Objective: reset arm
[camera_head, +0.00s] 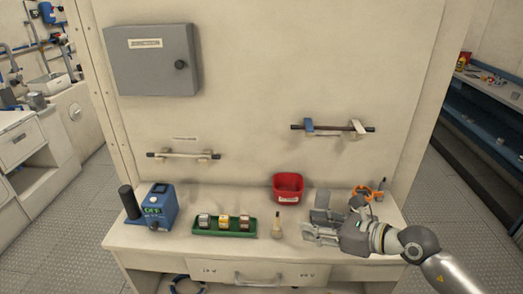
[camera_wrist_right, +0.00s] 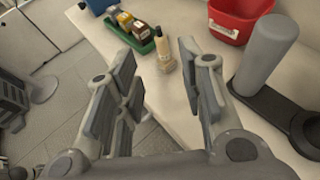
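My right gripper (camera_head: 312,225) hovers over or near the right part of the white counter (camera_head: 250,256), its arm coming in from the lower right. In the right wrist view its fingers are spread wide with nothing held between them. A small pale bottle (camera_head: 277,227) stands on the counter to the left of the gripper; it also shows beyond the finger gap in the wrist view (camera_wrist_right: 165,52). My left gripper and arm are not in view.
A grey cylinder on a dark base (camera_wrist_right: 266,55) stands close beside the right fingers. A red bin (camera_head: 288,188), a green tray (camera_head: 225,232) of small blocks and a blue device (camera_head: 160,205) stand on the counter. A wall panel rises behind, with two rods on brackets and a grey cabinet (camera_head: 152,60).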

